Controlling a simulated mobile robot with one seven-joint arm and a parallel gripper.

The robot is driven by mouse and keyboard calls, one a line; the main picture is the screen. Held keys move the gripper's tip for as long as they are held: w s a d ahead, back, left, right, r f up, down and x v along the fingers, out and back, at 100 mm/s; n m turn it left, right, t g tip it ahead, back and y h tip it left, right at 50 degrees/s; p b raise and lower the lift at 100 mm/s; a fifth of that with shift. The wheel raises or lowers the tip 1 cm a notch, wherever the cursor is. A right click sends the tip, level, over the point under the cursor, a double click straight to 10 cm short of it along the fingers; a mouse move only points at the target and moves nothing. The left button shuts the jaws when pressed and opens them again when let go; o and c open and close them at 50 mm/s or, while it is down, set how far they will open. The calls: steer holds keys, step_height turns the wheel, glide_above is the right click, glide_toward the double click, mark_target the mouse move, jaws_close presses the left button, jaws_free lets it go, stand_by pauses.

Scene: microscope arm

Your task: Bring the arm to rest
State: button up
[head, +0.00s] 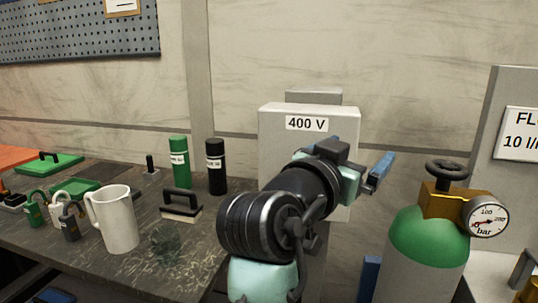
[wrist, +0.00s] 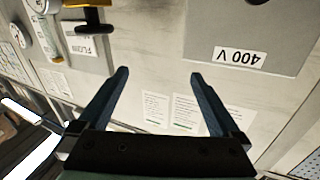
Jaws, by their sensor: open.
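My arm reaches up from the bottom centre of the head view, its dark ribbed joints in front of a grey box labelled 400 V (head: 307,124). The 400 V box appears there upside down (wrist: 245,35), beyond the right finger. No microscope shows in either view.
The dark workbench (head: 110,262) at left holds a white jug (head: 113,220), a green bottle (head: 179,163), a black bottle (head: 216,166), a handled block (head: 181,206) and several padlocks. The cylinder has a valve wheel (head: 446,170) and gauge (head: 487,217).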

steer(key=s+a+r+n+t+y+p, duration=0.1)
steer(key=s+a+r+n+t+y, duration=0.3)
steer(key=s+a+r+t+y, duration=0.4)
steer(key=s+a+r+n+t+y+p, duration=0.1)
steer(key=s+a+r+n+t+y, duration=0.3)
steer(key=s+r, duration=0.75)
step_height(320, 180, up, 17)
steer(key=a+t+h+p, duration=0.1)
steer(key=p, duration=1.7)
steer(key=shift+n, duration=0.3)
